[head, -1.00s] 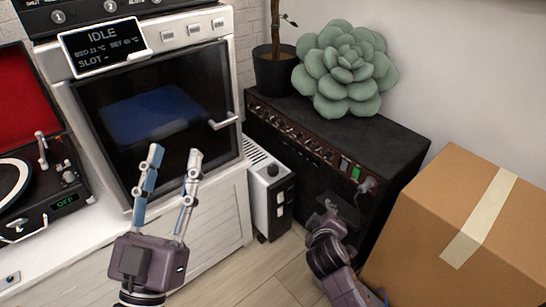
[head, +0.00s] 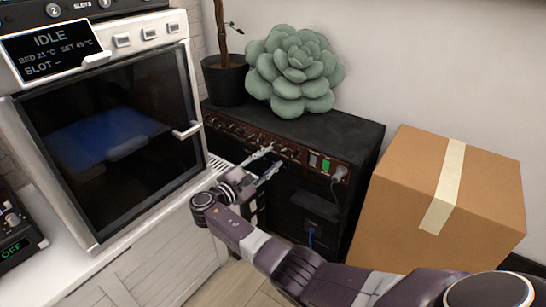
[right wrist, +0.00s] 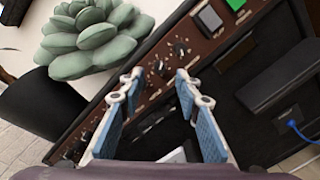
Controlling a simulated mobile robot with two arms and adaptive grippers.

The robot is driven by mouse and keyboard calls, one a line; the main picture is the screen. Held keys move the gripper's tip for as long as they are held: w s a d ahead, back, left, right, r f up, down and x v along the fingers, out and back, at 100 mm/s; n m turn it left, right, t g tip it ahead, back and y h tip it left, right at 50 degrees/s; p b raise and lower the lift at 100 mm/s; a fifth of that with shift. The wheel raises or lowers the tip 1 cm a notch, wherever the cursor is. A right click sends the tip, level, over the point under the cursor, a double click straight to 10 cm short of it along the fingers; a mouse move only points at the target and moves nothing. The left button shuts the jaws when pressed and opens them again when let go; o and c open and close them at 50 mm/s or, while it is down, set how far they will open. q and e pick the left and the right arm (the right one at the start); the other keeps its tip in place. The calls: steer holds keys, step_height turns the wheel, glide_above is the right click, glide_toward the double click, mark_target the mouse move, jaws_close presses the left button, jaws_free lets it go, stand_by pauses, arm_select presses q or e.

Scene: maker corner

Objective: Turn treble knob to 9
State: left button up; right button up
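The black amplifier (head: 340,132) stands against the wall with a brown control panel (head: 232,131) along its upper front edge. A row of small dark knobs runs along the panel; the labels are too small to read, so I cannot tell which is the treble knob. My right gripper (head: 268,163) is in front of the panel, fingers pointing at it. In the right wrist view my right gripper (right wrist: 158,82) is open, with nothing between its fingers. One knob (right wrist: 180,48) shows just beyond the fingertips, and another knob (right wrist: 158,67) lies between them. My left gripper is out of view.
A green succulent (head: 295,72) and a potted plant (head: 225,80) stand on the amplifier. A cardboard box (head: 400,200) stands to its right. A white oven-like machine (head: 110,130) is to the left. A green-lit switch (right wrist: 236,4) and a grey switch (right wrist: 210,17) sit on the panel.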

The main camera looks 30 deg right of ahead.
mark_target(281, 151)
steer(key=shift+b+x, duration=0.55)
steer(key=shift+x, duration=1.65)
steer(key=shift+c, duration=0.6)
jaws_close()
